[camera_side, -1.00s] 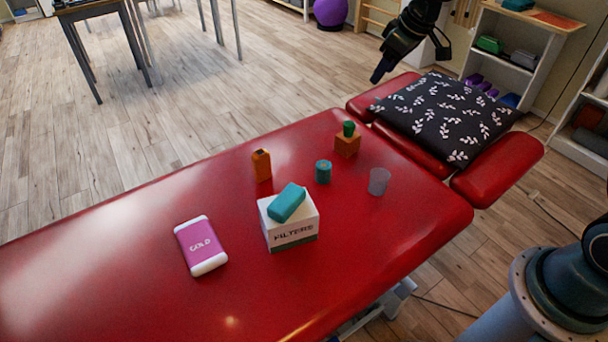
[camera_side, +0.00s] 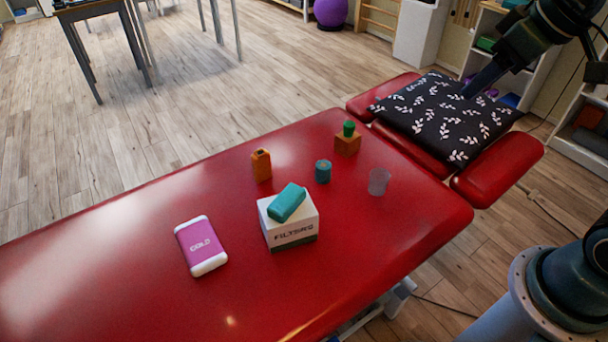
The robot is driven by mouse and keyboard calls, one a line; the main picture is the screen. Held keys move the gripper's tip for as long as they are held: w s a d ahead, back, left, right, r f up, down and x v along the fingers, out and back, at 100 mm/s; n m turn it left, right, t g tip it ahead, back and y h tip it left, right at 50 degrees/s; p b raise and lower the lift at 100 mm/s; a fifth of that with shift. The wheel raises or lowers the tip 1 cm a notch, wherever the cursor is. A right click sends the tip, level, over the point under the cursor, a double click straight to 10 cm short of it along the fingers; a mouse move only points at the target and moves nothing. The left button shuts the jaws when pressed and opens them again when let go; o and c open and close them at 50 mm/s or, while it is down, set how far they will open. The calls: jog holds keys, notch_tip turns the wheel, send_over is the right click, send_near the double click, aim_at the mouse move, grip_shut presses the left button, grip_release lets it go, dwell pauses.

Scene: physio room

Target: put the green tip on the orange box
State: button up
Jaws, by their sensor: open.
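The green tip (camera_side: 349,128) sits on top of the orange box (camera_side: 347,145), near the far right part of the red treatment table. It looks upright. My gripper (camera_side: 472,92) is at the upper right, over the dark leaf-patterned pillow, well apart from the tip and the box. It is open and I see nothing in it; the gap between its fingers does not show clearly from this side.
On the red table (camera_side: 120,260) stand an orange bottle (camera_side: 261,165), a teal cylinder (camera_side: 323,172), a translucent cup (camera_side: 378,182), a filters box (camera_side: 291,234) with a teal block (camera_side: 287,202) on it, and a pink cold pack (camera_side: 201,246). The pillow (camera_side: 440,118) lies at the head end.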

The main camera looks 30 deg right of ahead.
jog(key=s+f+m, duration=0.1)
jog(key=s+f, duration=0.1)
jog(key=s, duration=0.7)
jog(key=shift+a, duration=0.2)
